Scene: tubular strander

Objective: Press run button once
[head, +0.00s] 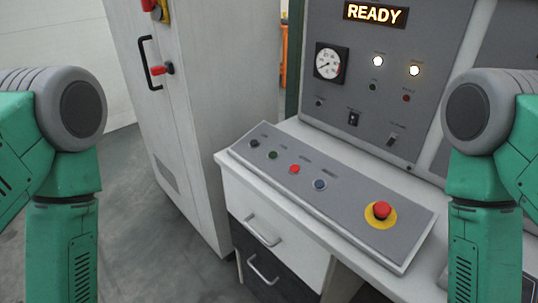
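A sloped grey button panel (345,208) lies on the desk. From left to right it carries a black knob or button (255,143), a dark green button (272,155), a red button (294,169) and a blue button (319,184). Their labels are too small to read, so I cannot tell by text which is the run button. A red mushroom button (381,210) on a yellow ring sits at the right end. The lit display (375,14) reads READY. My two green arms show at the left and right edges, apart from the panel; both grippers are out of view.
An upright panel with a round gauge (331,63), two lit lamps and switches stands behind the desk. A tall grey cabinet (205,100) with a black handle (150,62) stands left. Drawers (275,235) sit under the desk. The space above the buttons is clear.

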